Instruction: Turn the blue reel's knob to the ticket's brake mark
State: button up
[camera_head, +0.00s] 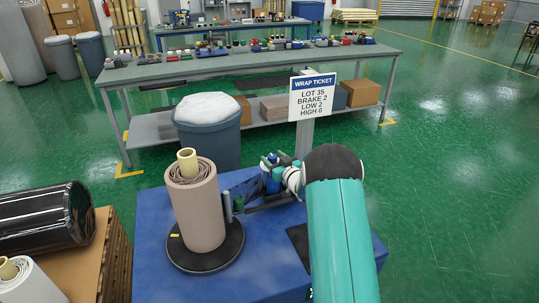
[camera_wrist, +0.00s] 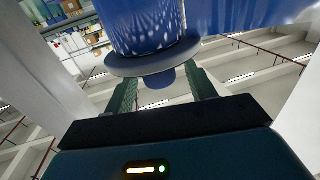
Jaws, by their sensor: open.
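In the wrist view, the blue reel (camera_wrist: 148,22) fills the top middle, with a grey-blue disc (camera_wrist: 150,57) at its end. A small blue knob (camera_wrist: 160,79) sticks out from the disc, between my gripper's open fingers (camera_wrist: 162,85). The fingers stand apart from the knob on both sides. No pointer or scale marks can be read on it. In the head view, a small blue part (camera_head: 271,181) shows beside the wrapped roll, among dark arm parts; my fingers cannot be made out clearly there. The ticket (camera_head: 312,96) reads LOT 35, BRAKE 2, LOW 2, HIGH 0.
A brown wrapped roll (camera_head: 196,212) stands on a black round plate (camera_head: 184,262) on the blue platform (camera_head: 246,285). A grey bin (camera_head: 208,142) stands behind it. A long bench (camera_head: 150,76) with small items lies beyond. A black roll (camera_head: 40,218) lies at the left.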

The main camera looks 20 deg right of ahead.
jog(key=w, duration=0.3)
jog(key=shift+w+a, duration=0.1)
jog(key=shift+a, duration=0.2)
jog(key=c, duration=1)
jog(key=shift+r+m+h, duration=0.1)
jog(key=shift+m+h, duration=0.2)
jog(key=shift+h, duration=0.1)
jog(key=m+h, duration=0.1)
jog(key=h, duration=0.1)
jog(key=m+h, duration=0.2)
jog(key=h, duration=0.1)
jog(key=m+h, duration=0.1)
jog(key=h, duration=0.1)
jog(key=shift+d+m+h, duration=0.3)
jog(key=shift+m, duration=0.1)
jog(key=shift+d+m+g+h, duration=0.25)
jog(key=shift+m+g+h, duration=0.5)
jog(key=shift+h, duration=0.45)
jog(key=shift+d+m+g+h, duration=0.2)
jog(key=shift+m+g+h, duration=0.35)
jog(key=shift+m+h, duration=0.55)
jog(key=o, duration=1)
